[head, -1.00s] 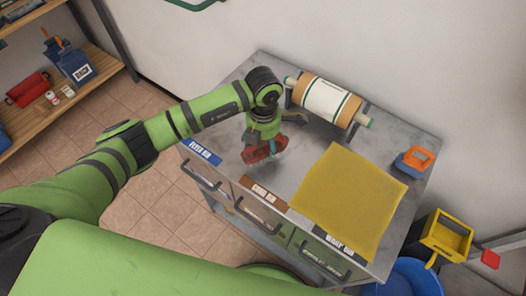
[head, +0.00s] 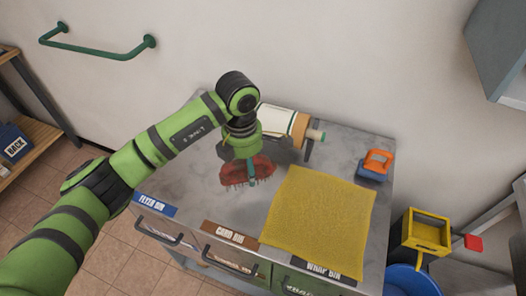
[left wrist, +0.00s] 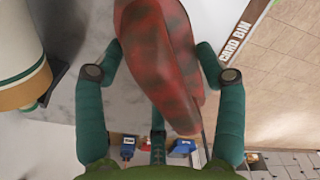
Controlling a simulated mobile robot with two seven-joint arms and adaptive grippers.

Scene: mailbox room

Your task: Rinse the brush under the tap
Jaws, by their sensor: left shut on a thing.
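The brush (head: 236,176) has a red body with bristles pointing down. My left gripper (head: 251,170) is shut on the brush and holds it over the grey worktop, left of the yellow cloth. Whether the bristles touch the top is hard to tell. In the left wrist view the mottled red brush (left wrist: 160,60) lies between the dark green fingers of the left gripper (left wrist: 158,62). No tap can be made out for certain. My right gripper is not in view.
The yellow cloth (head: 320,220) covers the worktop's front right. A roller (head: 285,120) lies behind the brush, and an orange and blue object (head: 376,164) sits at the right corner. A yellow frame (head: 426,232) stands above a blue bucket (head: 410,282) right of the bench (head: 385,185).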

